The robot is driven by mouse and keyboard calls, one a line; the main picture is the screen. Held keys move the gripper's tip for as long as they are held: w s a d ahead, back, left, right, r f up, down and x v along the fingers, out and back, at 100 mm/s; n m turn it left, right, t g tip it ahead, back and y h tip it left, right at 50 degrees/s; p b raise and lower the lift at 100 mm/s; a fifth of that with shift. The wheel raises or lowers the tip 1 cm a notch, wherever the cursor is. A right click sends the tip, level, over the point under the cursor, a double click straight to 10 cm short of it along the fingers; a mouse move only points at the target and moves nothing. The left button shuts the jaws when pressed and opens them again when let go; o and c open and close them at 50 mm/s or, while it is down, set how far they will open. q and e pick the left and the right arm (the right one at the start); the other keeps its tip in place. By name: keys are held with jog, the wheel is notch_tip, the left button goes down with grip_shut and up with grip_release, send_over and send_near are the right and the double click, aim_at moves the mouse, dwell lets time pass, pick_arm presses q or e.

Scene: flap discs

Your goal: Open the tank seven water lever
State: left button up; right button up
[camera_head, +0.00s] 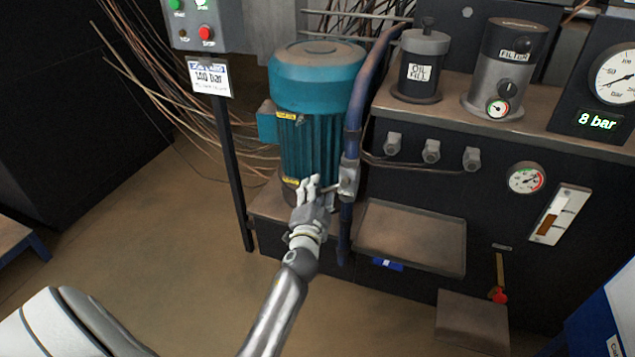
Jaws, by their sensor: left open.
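My left gripper (310,184) is open, in front of the lower part of the teal motor. Its fingertips are beside a metal valve fitting (348,180) with a short handle pointing left, on a dark blue hose (363,80). I cannot tell whether the fingers touch this handle. Another lever, with a red tip (498,296), hangs low on the front of the dark unit at the right. No label reading tank seven is legible, so I cannot tell which lever is the water lever. My right gripper is not in view.
The teal motor (312,130) stands behind my gripper. A control box (205,22) on a post is to its left, with loose cables around. A metal tray (410,238) juts out at the right. A blue-edged bench (14,236) is far left. The floor between is clear.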

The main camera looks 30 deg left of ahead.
pick_arm(q)
jog(key=shift+w, duration=0.15)
jog(key=shift+r, duration=0.1)
jog(key=shift+c, duration=0.2)
grip_shut()
